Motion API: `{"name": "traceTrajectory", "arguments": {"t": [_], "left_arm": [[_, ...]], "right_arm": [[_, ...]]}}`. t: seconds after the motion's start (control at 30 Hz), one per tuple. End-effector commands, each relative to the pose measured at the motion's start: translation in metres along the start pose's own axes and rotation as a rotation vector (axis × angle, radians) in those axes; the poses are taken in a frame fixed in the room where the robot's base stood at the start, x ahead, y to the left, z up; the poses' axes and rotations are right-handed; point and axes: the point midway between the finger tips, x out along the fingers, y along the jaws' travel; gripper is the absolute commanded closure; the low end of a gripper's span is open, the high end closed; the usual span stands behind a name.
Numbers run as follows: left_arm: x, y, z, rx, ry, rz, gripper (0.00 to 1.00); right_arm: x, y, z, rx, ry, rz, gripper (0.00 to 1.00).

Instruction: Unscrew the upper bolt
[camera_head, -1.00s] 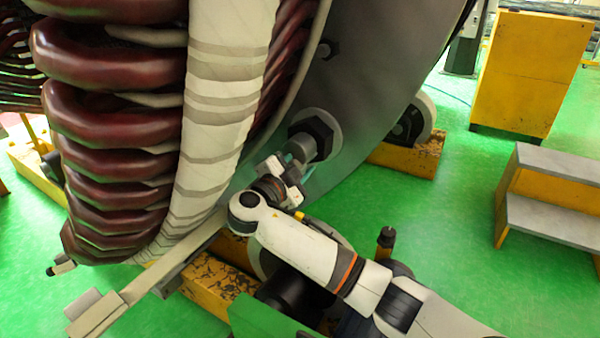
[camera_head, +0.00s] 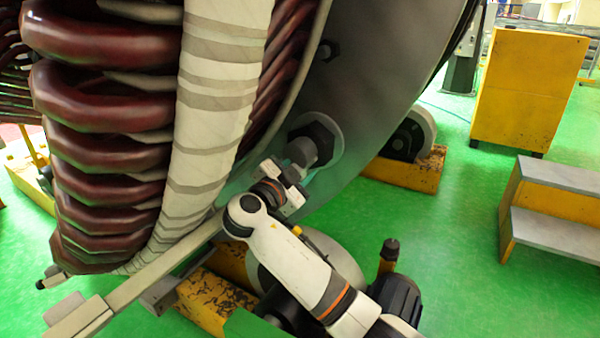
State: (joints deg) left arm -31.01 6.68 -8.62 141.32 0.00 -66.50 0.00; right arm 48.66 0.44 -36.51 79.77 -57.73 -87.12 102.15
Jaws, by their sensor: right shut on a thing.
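A bolt with a dark hex part (camera_head: 322,139) and a grey cylindrical end (camera_head: 302,151) sits in a round collar on the large grey disc-shaped end plate (camera_head: 385,75). My right gripper (camera_head: 297,172) is at the grey end, just below and left of the hex part. It is shut on the bolt as far as I can see; its fingertips are small and partly hidden. My left gripper is not in view.
Dark red coils (camera_head: 105,115) and a white-wrapped ring (camera_head: 222,95) fill the left, close to my right arm. Yellow supports (camera_head: 215,303) and a dark post (camera_head: 389,250) stand below. A yellow cabinet (camera_head: 530,92) and step (camera_head: 560,230) stand right; green floor lies between.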

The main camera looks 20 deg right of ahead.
Motion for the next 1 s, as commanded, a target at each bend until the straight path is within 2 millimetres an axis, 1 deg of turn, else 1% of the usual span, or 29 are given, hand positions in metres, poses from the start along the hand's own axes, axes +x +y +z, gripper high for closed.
{"name": "traceTrajectory", "arguments": {"t": [0.03, 0.2, 0.33, 0.5, 0.7, 1.0], "left_arm": [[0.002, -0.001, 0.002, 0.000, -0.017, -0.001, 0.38], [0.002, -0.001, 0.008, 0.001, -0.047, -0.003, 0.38], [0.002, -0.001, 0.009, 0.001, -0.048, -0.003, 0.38], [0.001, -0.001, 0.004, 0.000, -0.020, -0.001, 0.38], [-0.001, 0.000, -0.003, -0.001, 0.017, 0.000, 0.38], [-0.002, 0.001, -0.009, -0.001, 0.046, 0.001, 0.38]], "right_arm": [[-0.001, -0.003, -0.003, -0.015, 0.003, -0.004, 0.82], [-0.001, -0.002, -0.003, -0.067, 0.004, -0.004, 0.82], [-0.001, -0.002, -0.003, -0.127, 0.005, -0.004, 0.82], [-0.001, -0.001, -0.003, -0.237, 0.005, -0.004, 0.82], [-0.001, -0.002, -0.003, -0.324, 0.005, -0.005, 0.82], [-0.001, -0.002, -0.003, -0.372, 0.005, -0.004, 0.82]]}}
